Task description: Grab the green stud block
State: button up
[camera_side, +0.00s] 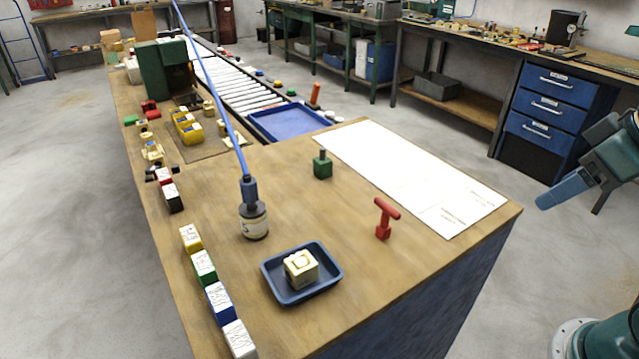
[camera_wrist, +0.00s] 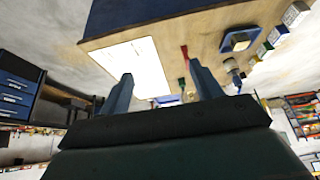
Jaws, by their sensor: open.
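The green stud block (camera_side: 322,166) stands upright on the wooden bench, left of the white sheet, with a dark stud on top. In the wrist view a small green shape (camera_wrist: 181,82), likely this block, shows between my fingers near the right one. My gripper (camera_side: 545,201) is at the right of the side view, out past the bench edge and well away from the block. In the wrist view its two blue fingers (camera_wrist: 162,71) are spread apart with nothing held between them.
A red T-handled piece (camera_side: 384,218) stands near the block. A blue tray (camera_side: 272,283) holds a cream block. A bottle (camera_side: 253,220) with a blue hose stands to the left. Coloured blocks line the left edge.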

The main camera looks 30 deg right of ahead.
jog(key=w+a+r+n, duration=0.1)
jog(key=w, duration=1.1)
jog(key=w+a+r, duration=0.1)
jog(key=w+r, duration=0.1)
jog(key=w, duration=0.9)
jog(key=n+y, duration=0.1)
send_near(325, 156)
jog(key=shift+s+d+r+t, duration=0.3)
jog(key=shift+s+r+t, duration=0.1)
jog(key=shift+s+r, duration=0.35)
jog(key=shift+f, duration=0.15)
jog(key=shift+x, duration=4.15)
jog(key=shift+a, duration=0.15)
jog(key=shift+x, duration=2.55)
